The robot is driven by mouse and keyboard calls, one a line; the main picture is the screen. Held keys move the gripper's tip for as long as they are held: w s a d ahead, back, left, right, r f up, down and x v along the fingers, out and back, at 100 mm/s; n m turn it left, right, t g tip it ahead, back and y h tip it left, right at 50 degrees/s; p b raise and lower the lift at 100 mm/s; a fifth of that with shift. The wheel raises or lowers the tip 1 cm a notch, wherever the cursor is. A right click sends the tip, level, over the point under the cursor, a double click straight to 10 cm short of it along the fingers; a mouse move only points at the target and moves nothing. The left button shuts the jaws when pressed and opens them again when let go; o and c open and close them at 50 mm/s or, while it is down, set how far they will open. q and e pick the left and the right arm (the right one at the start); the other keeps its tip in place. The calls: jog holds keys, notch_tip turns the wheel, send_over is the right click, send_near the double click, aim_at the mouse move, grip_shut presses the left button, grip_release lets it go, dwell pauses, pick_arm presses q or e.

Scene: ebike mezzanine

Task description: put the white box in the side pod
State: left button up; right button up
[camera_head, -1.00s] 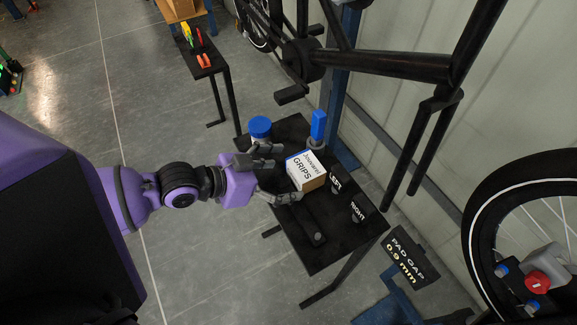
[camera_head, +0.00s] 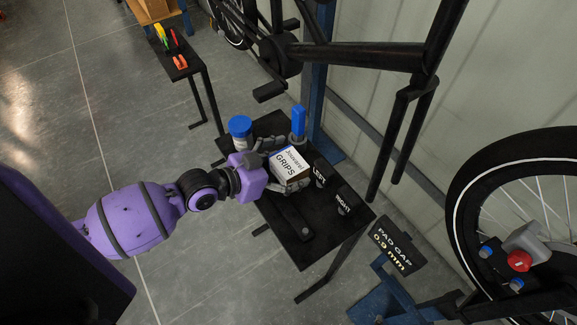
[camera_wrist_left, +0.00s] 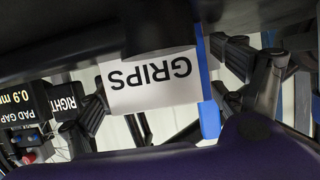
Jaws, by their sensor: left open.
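The white box (camera_head: 291,163), printed "GRIPS", stands on a small black table (camera_head: 309,250). It has a white top, a blue edge and a brown lower side. My left gripper (camera_head: 284,171) reaches it from the left with its fingers open, one on the far side of the box and one on the near side. I cannot tell whether the fingers touch it. In the left wrist view the box's white face (camera_wrist_left: 150,82) fills the middle, close up with its print upside down. My right gripper is out of view. I cannot make out the side pod.
A blue-lidded jar (camera_head: 240,127) and an upright blue object (camera_head: 298,121) stand behind the box. "LEFT" (camera_head: 319,172) and "RIGHT" (camera_head: 342,203) labels line the table's right edge. A bike frame (camera_head: 355,57) hangs above. A "PAD GAP" sign (camera_head: 393,249) is at lower right.

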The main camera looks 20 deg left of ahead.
pick_arm(q)
jog(key=c, duration=1.6)
jog(key=shift+r, duration=0.15)
jog(key=shift+c, duration=0.2)
